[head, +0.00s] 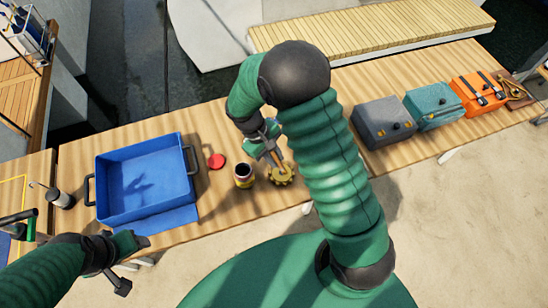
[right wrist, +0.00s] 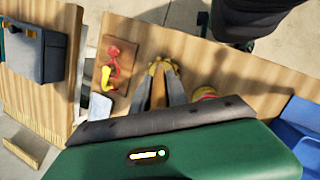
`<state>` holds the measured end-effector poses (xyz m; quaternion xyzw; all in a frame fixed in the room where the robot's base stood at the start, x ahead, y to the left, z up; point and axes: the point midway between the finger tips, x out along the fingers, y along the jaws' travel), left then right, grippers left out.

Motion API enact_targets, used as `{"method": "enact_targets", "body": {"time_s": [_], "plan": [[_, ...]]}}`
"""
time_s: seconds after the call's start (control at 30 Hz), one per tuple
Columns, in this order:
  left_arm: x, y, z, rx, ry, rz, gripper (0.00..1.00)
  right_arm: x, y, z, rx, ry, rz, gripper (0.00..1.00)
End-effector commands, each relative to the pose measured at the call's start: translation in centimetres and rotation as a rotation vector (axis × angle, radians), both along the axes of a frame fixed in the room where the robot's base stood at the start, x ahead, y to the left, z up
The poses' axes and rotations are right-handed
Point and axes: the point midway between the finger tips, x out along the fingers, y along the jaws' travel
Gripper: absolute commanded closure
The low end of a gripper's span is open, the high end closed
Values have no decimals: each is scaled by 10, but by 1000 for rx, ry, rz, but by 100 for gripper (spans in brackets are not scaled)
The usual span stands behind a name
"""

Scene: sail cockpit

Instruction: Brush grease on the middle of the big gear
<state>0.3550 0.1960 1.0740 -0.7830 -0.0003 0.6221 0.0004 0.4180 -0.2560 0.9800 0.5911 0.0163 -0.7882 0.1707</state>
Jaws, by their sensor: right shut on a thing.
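The big gear (head: 281,176) is brass-coloured and lies on the wooden bench; it also shows in the right wrist view (right wrist: 170,64). My right gripper (head: 268,150) is shut on a brush (right wrist: 159,92) with a wooden-looking handle. The brush points down at the gear, and its tip is over or at the gear's middle. I cannot tell whether the bristles touch it. The open grease jar (head: 243,177) stands just left of the gear. My left gripper (head: 122,262) is low at the left, away from the gear, and its finger opening is unclear.
A red lid (head: 216,161) lies left of the jar. A blue tray (head: 167,208) sits farther left. Grey (head: 382,123), teal (head: 434,105) and orange (head: 481,95) boxes stand at the right. A board (right wrist: 122,88) with red and yellow items shows in the wrist view.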

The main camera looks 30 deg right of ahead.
Motion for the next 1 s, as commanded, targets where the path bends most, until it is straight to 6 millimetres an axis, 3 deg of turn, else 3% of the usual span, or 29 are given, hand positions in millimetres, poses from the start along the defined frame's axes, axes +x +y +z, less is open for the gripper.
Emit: {"method": "enact_targets", "body": {"time_s": [0.03, 0.2, 1.0], "plan": [[0, 0, 9, 0, 0, 0, 36, 0, 0, 9, 0, 0, 0, 100], [0, 0, 18, 0, 0, 0, 36, 2, -1, 20, 0, 0, 0, 100], [0, 0, 18, 0, 0, 0, 36, 2, -1, 20, 0, 0, 0, 100]]}}
